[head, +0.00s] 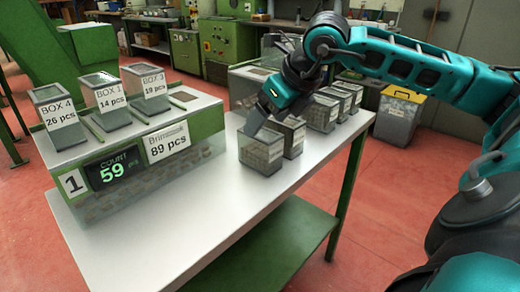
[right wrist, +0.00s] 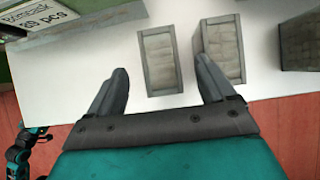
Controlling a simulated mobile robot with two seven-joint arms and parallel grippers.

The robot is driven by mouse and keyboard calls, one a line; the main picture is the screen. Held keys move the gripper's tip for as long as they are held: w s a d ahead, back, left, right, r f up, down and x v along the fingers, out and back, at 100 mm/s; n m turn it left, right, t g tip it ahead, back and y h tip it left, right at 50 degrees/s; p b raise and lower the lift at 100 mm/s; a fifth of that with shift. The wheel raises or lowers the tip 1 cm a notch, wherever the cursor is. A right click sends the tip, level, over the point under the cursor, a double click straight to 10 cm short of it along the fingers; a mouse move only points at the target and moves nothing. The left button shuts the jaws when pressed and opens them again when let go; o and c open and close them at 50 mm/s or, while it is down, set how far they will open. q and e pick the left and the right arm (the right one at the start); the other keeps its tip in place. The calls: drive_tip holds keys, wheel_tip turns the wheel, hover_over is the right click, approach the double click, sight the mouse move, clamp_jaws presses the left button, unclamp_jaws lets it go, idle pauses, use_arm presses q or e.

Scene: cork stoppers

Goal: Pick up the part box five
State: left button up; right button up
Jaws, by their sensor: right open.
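Several grey, open-topped part boxes with pale contents stand in a row on the white table; no label reading five is legible, so I cannot tell which is box five. My right gripper (head: 258,122) is open just above the nearest box (head: 260,152) in the head view.
More boxes (head: 322,113) stand farther back. The front of the white table (head: 165,235) is clear.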

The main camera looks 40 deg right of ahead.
sight(261, 132)
drive_tip(key=x, duration=0.5)
drive_tip(key=shift+s+f+b, duration=0.1)
drive_tip(key=shift+f+b, duration=0.1)
drive_tip(key=shift+b, duration=0.2)
drive_tip(key=c, duration=1.1)
